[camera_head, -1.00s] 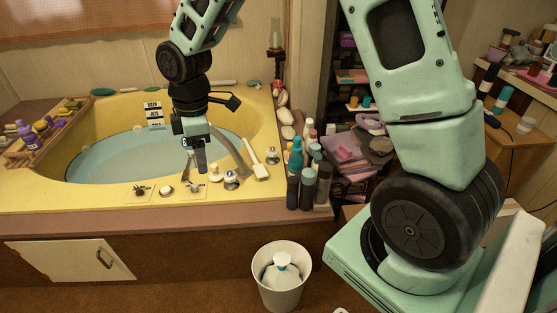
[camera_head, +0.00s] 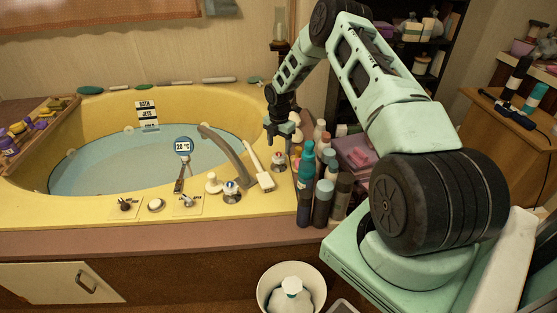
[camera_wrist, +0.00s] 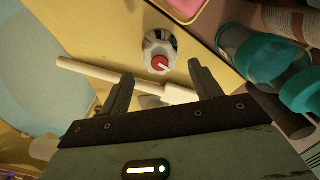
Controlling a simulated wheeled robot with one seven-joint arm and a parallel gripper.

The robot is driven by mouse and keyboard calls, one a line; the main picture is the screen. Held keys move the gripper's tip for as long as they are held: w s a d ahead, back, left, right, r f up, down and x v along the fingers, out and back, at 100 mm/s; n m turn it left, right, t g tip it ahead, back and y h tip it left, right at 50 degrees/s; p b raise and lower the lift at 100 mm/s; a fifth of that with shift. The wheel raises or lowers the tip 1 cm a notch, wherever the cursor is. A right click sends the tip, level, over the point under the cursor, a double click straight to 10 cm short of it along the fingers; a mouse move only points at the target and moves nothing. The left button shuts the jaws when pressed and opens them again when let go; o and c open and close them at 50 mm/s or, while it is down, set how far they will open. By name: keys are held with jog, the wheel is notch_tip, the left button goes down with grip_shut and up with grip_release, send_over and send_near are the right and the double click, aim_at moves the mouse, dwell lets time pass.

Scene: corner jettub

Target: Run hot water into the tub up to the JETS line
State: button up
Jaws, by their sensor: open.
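The yellow tub (camera_head: 215,103) holds bluish water (camera_head: 110,160). A level plate (camera_head: 147,113) with BATH and JETS lines stands at its far wall. The water surface lies below the JETS line, near the plate's lower end. A round gauge (camera_head: 183,147) reads 20 °C. I see no stream at the curved spout (camera_head: 230,150). A blue-marked tap knob (camera_head: 231,190) sits on the front rim. A red-topped tap knob (camera_head: 278,160), also in the wrist view (camera_wrist: 159,52), is on the right rim. My gripper (camera_head: 279,146) is open and empty above it, the knob just beyond the fingertips.
A white-handled hand shower (camera_head: 258,165) lies close to the red knob. Teal and dark bottles (camera_head: 305,175) crowd the right rim beside my gripper. Smaller controls (camera_head: 156,205) line the front rim. A white bin (camera_head: 291,290) stands on the floor. Space over the water is clear.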

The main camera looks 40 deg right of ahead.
aim_at(279, 154)
jog(key=m+b, duration=0.1)
jog(key=m, duration=0.3)
jog(key=shift+f+m, duration=0.1)
jog(key=shift+m, duration=0.2)
jog(key=m+b, duration=0.1)
jog(key=m, duration=0.2)
jog(key=shift+m, duration=0.3)
jog(key=shift+a+f+m+b, duration=0.1)
jog(key=shift+f+m+b, duration=0.2)
jog(key=shift+m, duration=0.3)
jog(key=shift+f+b, duration=1.7)
jog(key=shift+f, duration=1.35)
jog(key=c, duration=1)
